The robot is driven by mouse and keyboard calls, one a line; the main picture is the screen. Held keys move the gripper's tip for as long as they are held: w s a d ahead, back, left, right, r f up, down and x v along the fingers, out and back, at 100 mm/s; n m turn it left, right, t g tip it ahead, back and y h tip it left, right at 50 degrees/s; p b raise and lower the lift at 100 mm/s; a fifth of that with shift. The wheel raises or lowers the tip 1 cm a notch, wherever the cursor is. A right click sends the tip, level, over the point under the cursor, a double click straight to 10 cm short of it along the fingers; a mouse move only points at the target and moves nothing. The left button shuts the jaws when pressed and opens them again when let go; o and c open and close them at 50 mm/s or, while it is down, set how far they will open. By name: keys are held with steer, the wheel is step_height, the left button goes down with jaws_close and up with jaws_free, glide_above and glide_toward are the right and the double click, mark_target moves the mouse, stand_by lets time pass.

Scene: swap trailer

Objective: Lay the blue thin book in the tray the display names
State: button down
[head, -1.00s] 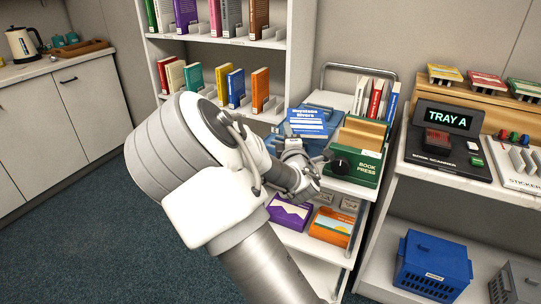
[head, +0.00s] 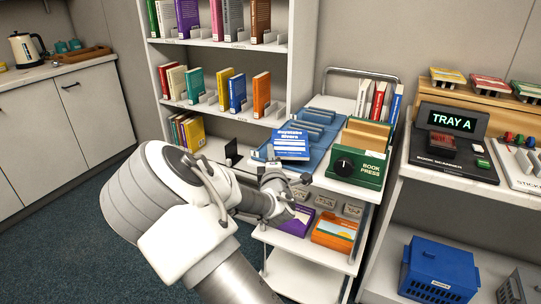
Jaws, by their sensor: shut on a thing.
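The blue thin book (head: 292,142), with white lettering on its cover, is tilted over the front part of the cart top. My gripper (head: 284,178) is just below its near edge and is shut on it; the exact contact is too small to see. The display (head: 452,121) on the scanner at right reads TRAY A in green. A blue rack (head: 318,128) with grey dividers lies on the cart top behind the book, partly hidden by it. I cannot make out which tray bears the name A.
A green book press (head: 360,165) and several upright books (head: 378,100) stand on the cart's right side. Purple (head: 297,220) and orange (head: 335,232) boxes sit on its lower shelf. A bookcase (head: 222,115) stands behind. A blue crate (head: 438,270) is at lower right.

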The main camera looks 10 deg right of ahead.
steer(key=c, duration=1.3)
jaws_free()
steer(key=shift+f, duration=0.15)
steer(key=shift+c, duration=0.2)
steer(key=o, duration=0.5)
steer(key=shift+c, duration=0.2)
steer(key=s+d+f+m+g+p, duration=0.25)
steer(key=s+m+g, duration=0.6)
steer(key=s, duration=0.75)
steer(key=s+r+m+g, duration=0.2)
steer(key=s+r+m, duration=0.2)
steer(key=s+r, duration=0.3)
steer(key=s+r+m+g+y, duration=0.1)
steer(key=s+r+m, duration=0.3)
steer(key=s, duration=1.3)
step_height(320, 180, up, 3)
steer(key=shift+f+g+y, duration=0.1)
steer(key=shift+g+y, duration=0.2)
steer(key=shift+g, duration=0.15)
